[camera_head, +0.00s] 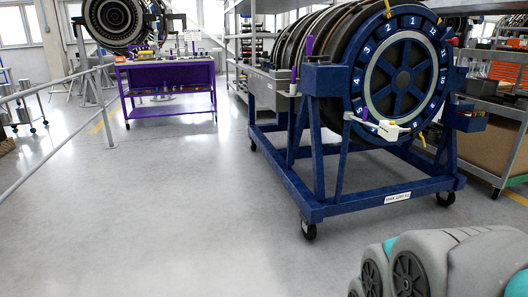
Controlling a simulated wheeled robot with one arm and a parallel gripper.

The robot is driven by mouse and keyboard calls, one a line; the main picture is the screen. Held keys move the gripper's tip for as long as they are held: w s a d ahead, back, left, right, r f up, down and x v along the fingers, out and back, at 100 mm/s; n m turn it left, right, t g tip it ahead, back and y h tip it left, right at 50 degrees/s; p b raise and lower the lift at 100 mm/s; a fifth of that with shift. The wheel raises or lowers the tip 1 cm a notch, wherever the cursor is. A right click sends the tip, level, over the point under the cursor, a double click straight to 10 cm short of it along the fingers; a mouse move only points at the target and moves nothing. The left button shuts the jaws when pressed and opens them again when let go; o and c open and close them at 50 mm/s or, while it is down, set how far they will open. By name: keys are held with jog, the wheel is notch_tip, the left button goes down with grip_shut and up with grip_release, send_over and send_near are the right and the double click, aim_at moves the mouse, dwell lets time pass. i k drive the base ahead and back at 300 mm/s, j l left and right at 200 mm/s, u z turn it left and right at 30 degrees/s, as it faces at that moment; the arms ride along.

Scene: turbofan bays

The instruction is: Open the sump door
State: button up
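A large turbofan engine module (403,75) lies on its side in a blue wheeled stand (340,205), right of centre. Its near end is a blue ring with white numbers around a spoked hub. A white fitting with a yellow spot (388,130) is at the lower front of the ring, on a thin bar. A grey box-like part (268,88) runs along the module's left side. I cannot tell which part, if any, is the sump door, nor whether it is open. My gripper is not in view.
A purple wheeled bench (170,75) with small items stands at the back left, near another engine (118,20). A grey railing (50,160) runs along the left. A shelf cart (490,115) stands at the right. The floor at centre left is clear.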

aim_at(276, 74)
jog(key=i, duration=1.85)
